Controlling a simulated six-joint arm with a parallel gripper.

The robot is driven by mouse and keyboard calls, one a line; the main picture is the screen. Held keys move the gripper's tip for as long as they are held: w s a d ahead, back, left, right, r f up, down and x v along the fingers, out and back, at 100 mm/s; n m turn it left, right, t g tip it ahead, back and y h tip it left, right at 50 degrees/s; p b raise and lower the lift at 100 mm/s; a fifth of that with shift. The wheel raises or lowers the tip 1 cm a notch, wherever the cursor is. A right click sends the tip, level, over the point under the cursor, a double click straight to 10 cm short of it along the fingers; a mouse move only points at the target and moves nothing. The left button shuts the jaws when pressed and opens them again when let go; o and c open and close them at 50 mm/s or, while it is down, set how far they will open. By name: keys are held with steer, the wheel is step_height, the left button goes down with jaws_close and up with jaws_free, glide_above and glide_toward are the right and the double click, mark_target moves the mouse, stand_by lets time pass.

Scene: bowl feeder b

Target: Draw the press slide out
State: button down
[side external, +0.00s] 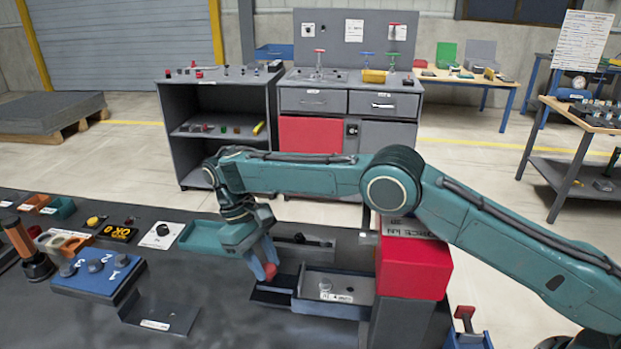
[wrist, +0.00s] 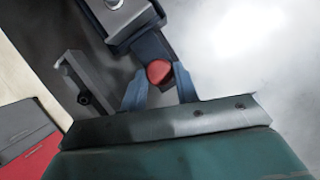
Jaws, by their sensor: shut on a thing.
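The press slide (side external: 352,285) is a grey tray-like piece with a dark blue edge, a small round metal part and a label on it. It reaches out to the left of the red press block (side external: 412,270). A dark bar joins its left end to a red knob (wrist: 159,72), which also shows in the side view (side external: 271,271). My gripper (side external: 264,264) points down at this left end, with its blue fingers (wrist: 160,82) on either side of the knob, shut on it. The slide's far end by the press is partly hidden.
A blue panel with knobs (side external: 98,272), a dark plate (side external: 160,315) and a green tray (side external: 205,238) lie to the left on the bench. A dark rail piece (side external: 305,242) lies behind the slide. The bench left of my gripper is partly clear.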

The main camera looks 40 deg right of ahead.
steer(key=shift+w+a, duration=0.1)
steer(key=shift+w, duration=0.35)
steer(key=c, duration=1.3)
jaws_free()
steer(key=shift+o, duration=1.2)
steer(key=shift+s+a, duration=0.1)
steer(key=shift+s, duration=0.05)
steer(key=shift+r, duration=0.1)
